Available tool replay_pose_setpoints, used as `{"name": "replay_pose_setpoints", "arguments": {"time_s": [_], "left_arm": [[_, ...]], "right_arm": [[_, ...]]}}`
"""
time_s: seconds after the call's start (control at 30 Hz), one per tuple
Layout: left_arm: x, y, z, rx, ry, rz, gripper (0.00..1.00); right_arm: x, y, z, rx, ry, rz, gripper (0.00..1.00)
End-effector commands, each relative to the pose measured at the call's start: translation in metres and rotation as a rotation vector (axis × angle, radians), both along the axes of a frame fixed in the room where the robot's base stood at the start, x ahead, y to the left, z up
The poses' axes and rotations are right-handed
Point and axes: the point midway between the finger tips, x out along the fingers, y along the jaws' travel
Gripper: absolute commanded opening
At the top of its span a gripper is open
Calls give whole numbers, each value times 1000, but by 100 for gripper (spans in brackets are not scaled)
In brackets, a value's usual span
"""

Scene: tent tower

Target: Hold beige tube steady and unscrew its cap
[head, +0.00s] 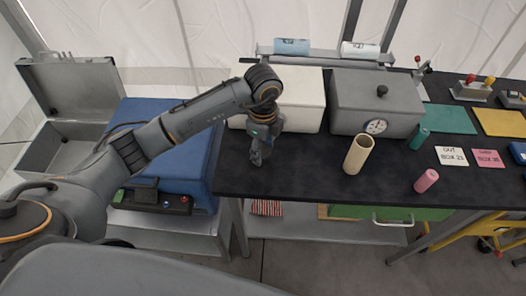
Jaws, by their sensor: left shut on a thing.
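The beige tube (357,156) stands upright on the black table, and its top looks open and hollow, with no cap on it. My left gripper (257,158) points down over the table's left part, well to the left of the tube and apart from it. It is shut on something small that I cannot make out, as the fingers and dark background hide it. No separate cap can be picked out. My right gripper is not in view.
A grey box with a dial (376,100) and a white box (306,88) stand behind. A pink cylinder (427,181) and a teal one (419,138) stand to the tube's right, near two labelled cards (452,156). The black tabletop (310,172) left of the tube is clear.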

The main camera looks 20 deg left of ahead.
Motion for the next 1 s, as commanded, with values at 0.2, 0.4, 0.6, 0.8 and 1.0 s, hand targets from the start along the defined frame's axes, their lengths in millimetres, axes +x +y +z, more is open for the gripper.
{"name": "replay_pose_setpoints", "arguments": {"time_s": [0.2, 0.4, 0.6, 0.8, 1.0], "left_arm": [[6, 3, -18, 1, 5, 0, 13], [7, 3, -39, 0, 0, 0, 13], [7, 3, -40, 0, -1, -1, 13], [7, 3, -43, 0, -1, -1, 61], [7, 3, -43, 0, -1, 0, 74]], "right_arm": [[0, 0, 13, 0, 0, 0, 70], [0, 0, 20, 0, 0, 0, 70], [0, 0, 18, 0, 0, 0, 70], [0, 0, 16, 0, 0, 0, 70], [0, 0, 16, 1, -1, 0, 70]]}}
